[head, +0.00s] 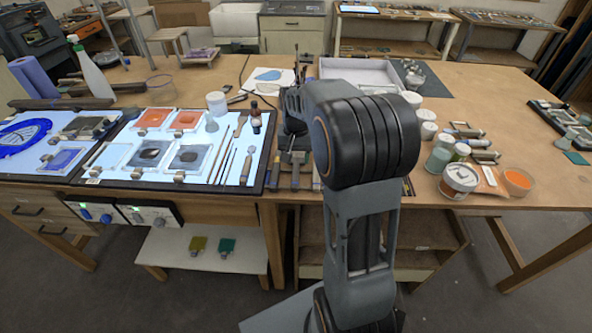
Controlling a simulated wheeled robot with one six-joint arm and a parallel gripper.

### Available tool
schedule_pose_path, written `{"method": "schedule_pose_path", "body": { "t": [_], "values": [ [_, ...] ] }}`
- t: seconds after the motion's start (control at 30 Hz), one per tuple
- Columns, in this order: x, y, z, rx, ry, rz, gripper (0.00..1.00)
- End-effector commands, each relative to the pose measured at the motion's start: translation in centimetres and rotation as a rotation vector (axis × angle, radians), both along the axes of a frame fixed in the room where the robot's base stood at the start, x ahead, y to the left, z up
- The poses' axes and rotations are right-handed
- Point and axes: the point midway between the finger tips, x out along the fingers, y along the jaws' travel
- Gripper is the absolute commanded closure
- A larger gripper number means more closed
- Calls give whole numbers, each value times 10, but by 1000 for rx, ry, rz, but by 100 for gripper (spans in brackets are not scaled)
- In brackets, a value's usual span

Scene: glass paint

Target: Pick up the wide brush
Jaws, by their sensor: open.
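Several long-handled tools lie side by side on the right part of the lit panel. The rightmost, a wooden-handled one with a broader end, looks like the wide brush (247,165), though it is small here and I cannot be sure. Thinner brushes (225,165) lie to its left. My gripper (294,158) points down just right of the panel, apart from this brush. It is open, over a strip of table where more slim tools (316,178) lie. My own arm hides part of the table behind it.
Jars and an orange tub (516,181) crowd the right side. The table's front edge is close to the tools.

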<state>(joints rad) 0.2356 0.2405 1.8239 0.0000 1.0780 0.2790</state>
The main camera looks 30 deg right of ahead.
Motion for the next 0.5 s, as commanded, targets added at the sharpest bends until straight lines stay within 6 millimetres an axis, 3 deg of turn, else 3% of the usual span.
{"method": "schedule_pose_path", "body": {
  "t": [0.17,0.5],
  "values": [
    [0,0,-9,0,2,0,47],
    [2,-1,-50,1,2,0,47]
  ]
}}
